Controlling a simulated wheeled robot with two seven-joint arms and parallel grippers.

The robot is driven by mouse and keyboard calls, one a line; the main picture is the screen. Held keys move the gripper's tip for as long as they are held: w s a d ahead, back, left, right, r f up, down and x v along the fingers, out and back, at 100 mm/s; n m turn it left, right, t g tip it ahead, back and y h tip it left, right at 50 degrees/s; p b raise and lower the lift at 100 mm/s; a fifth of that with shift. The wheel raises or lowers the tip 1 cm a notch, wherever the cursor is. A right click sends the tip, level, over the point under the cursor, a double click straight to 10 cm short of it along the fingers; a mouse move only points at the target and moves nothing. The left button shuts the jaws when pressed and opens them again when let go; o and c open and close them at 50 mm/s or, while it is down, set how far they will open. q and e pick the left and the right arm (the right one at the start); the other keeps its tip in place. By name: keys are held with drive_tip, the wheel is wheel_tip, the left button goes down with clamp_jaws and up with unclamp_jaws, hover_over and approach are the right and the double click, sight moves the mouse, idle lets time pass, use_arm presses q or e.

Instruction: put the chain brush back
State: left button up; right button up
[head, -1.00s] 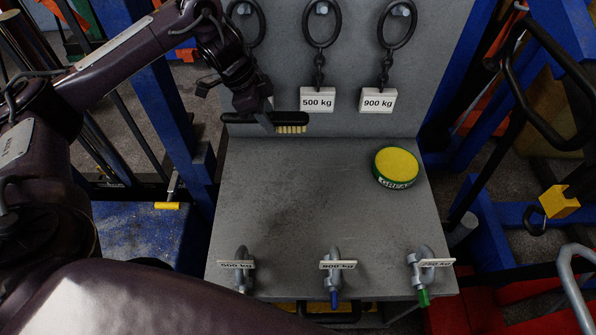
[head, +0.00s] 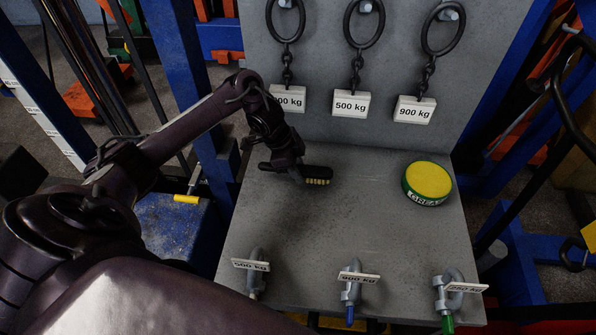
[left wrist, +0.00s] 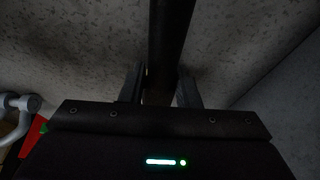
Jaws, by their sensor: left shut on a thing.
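The chain brush (head: 317,175) has a black handle and pale yellow bristles that point down in the head view. My left gripper (head: 298,172) is shut on it, over the left part of the grey shelf (head: 330,240). In the left wrist view the dark brush handle (left wrist: 168,45) runs between the two fingers (left wrist: 160,90). I cannot tell whether the bristles touch the shelf. My right gripper is not in view.
A green tin with a yellow top (head: 428,180) stands on the shelf at the right. Shackles with weight tags (head: 350,285) line the front edge. Chains with tags (head: 350,103) hang on the back panel. The shelf's middle is clear.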

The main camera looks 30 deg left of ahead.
use_arm(q)
drive_tip(key=shift+f, duration=0.55)
drive_tip(key=o, duration=0.9)
drive_tip(key=p+v, duration=0.1)
drive_tip(key=v, duration=1.1)
